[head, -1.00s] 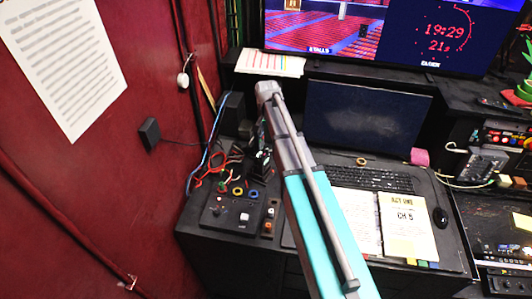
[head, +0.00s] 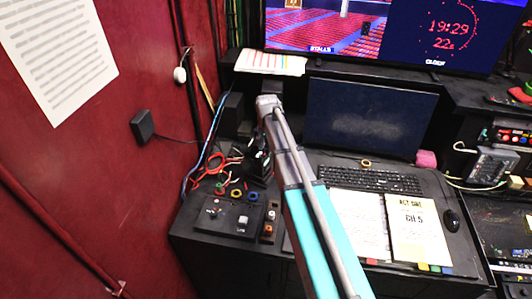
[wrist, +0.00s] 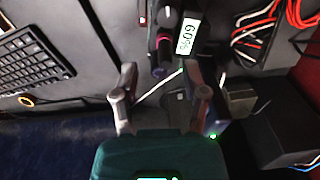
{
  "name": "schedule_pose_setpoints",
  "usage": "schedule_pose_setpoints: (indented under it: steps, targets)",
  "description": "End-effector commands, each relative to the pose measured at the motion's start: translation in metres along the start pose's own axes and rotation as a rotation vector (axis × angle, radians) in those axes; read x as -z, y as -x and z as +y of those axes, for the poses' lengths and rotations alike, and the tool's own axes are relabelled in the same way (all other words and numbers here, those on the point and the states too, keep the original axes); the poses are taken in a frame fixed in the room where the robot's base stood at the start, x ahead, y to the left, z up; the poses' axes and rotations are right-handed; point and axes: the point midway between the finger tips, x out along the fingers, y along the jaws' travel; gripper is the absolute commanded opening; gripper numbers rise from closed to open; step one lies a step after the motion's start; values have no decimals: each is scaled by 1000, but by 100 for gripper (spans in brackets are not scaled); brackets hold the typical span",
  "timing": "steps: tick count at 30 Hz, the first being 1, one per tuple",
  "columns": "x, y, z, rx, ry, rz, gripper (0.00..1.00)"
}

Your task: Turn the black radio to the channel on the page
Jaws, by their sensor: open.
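The page (head: 418,228) lies on the desk in the head view and reads "ACT ONE" and "CH.5". A dark upright device with a knob-like top, which I take for the black radio (wrist: 163,45), shows in the wrist view beside a white label that seems to read "60%". A small green light glows near its lower end. My gripper (wrist: 162,88) is open, its two fingers on either side below the device, with nothing held. In the head view my arm hides most of the radio's area. The channel setting cannot be read.
A control panel (head: 232,215) with switches and red and white cables stand left of my arm. A keyboard (head: 370,179), a monitor (head: 366,120) and a black mouse (head: 451,219) lie to the right. A black speaker box (wrist: 280,135) is close to my gripper in the wrist view.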

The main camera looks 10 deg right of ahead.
Motion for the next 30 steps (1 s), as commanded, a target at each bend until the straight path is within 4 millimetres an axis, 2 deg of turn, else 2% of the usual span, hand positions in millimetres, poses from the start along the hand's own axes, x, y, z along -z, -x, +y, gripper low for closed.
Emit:
schedule_pose_setpoints:
  steps: [6, 18, 27, 30]
  targets:
    - [0, -10, 0, 0, 0, 0, 57]
    - [0, -10, 0, 0, 0, 0, 57]
    - [0, -10, 0, 0, 0, 0, 2]
    - [0, -10, 0, 0, 0, 0, 0]
